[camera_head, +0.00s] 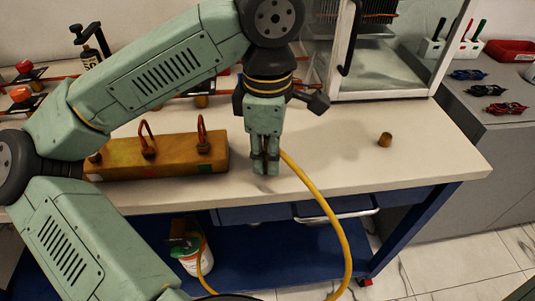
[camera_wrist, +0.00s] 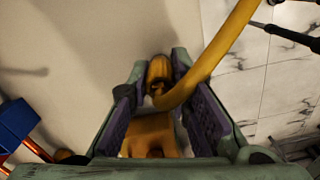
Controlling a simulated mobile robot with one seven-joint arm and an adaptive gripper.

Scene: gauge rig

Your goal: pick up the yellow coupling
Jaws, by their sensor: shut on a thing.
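The yellow coupling (camera_wrist: 158,72) sits between the fingers of my gripper (camera_wrist: 163,88) in the wrist view, at the end of a yellow hose (camera_wrist: 228,38). My gripper is shut on it. In the head view my gripper (camera_head: 265,168) points down over the front part of the white worktop, and its fingers mostly hide the coupling. The hose (camera_head: 328,215) runs from there over the table's front edge and loops down. I cannot tell whether the coupling touches the worktop. An orange-yellow block (camera_wrist: 152,135) shows nearer the palm.
A yellow manifold block (camera_head: 185,160) with red loops lies left of my gripper. A small brass fitting (camera_head: 385,139) stands on the right of the worktop (camera_head: 430,165). A framed clear cabinet (camera_head: 385,92) stands behind. The worktop between gripper and fitting is clear.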

